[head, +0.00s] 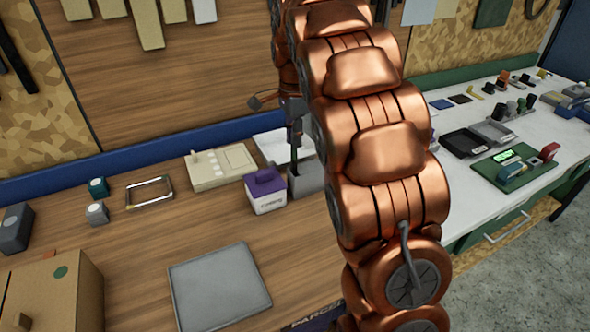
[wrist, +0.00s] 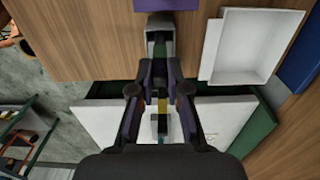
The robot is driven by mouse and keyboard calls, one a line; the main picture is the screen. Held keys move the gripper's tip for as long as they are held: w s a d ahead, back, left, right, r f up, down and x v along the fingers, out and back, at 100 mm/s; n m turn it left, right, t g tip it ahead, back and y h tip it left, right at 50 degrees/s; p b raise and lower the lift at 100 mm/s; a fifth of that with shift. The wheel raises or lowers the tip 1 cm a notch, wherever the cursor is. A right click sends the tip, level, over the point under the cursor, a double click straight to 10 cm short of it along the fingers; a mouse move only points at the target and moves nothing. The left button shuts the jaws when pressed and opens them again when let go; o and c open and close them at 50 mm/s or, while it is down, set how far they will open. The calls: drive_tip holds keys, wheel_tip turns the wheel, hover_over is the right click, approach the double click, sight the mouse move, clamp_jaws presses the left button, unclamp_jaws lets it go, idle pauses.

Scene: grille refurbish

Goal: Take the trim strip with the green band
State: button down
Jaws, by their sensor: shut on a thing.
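My gripper (wrist: 160,76) points at the grey upright holder (wrist: 158,24), with its two dark fingers closed in on a narrow strip (wrist: 162,106) between them. The strip shows a yellow part and a dark greenish part below it; the rest is partly hidden by the fingers, and I cannot tell whether its far end is still inside the holder. In the head view the grey holder (head: 307,180) stands beside a purple-lidded box (head: 264,190). My arm hides much of the area there.
A white tray (wrist: 212,50) lies right of the holder in the wrist view. A grey mat (head: 218,287) lies on the wooden bench. A cardboard box (head: 75,290) stands at the front left, and a beige device (head: 222,167) at the back. A white bench with small parts is at the right.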

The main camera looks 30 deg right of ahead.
drive_tip(key=shift+r+p, duration=0.3)
drive_tip(key=shift+r, duration=0.4)
